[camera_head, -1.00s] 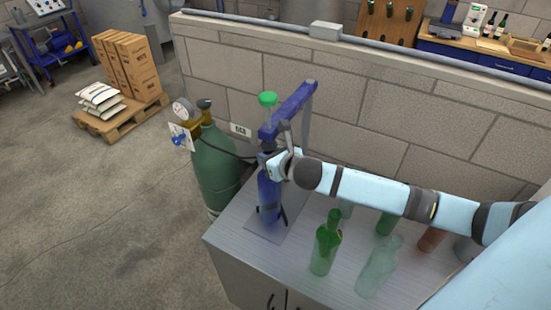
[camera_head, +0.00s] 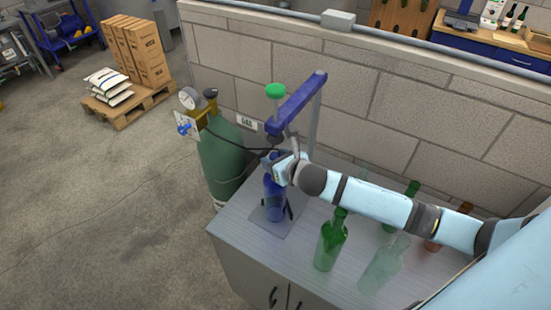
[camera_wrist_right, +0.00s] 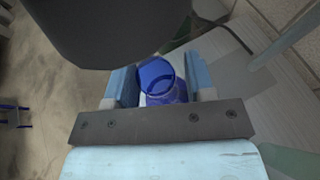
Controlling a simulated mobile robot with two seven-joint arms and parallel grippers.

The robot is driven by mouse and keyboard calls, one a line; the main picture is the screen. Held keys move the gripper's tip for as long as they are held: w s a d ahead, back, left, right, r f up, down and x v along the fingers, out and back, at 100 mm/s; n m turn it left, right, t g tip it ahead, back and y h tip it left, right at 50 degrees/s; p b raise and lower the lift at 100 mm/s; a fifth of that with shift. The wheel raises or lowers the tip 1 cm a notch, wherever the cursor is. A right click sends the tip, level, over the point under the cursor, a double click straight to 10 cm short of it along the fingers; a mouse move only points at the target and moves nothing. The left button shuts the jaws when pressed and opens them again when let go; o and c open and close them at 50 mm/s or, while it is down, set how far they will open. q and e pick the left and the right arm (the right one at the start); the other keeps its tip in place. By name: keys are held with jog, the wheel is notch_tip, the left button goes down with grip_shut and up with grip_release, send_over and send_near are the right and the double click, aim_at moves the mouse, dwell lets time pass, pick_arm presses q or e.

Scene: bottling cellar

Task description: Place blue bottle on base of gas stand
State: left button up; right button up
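The blue bottle (camera_head: 275,200) stands upright over the base (camera_head: 274,224) of the gas stand (camera_head: 298,103), below its blue arm. I cannot tell for sure whether its bottom touches the base. My right gripper (camera_head: 279,171) is at the bottle's upper part, shut on it. In the right wrist view the blue bottle (camera_wrist_right: 165,84) fills the space between the light-blue fingers of my right gripper (camera_wrist_right: 161,85). My left gripper is not in view.
A green bottle (camera_head: 331,243) and a clear bottle (camera_head: 384,264) stand on the counter (camera_head: 243,237), with more bottles behind my right arm. A green gas cylinder (camera_head: 224,152) stands left of the counter. A block wall (camera_head: 400,110) runs behind.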

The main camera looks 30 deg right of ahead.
jog(key=shift+o, duration=0.3)
jog(key=b+v, duration=0.2)
jog(key=v, duration=1)
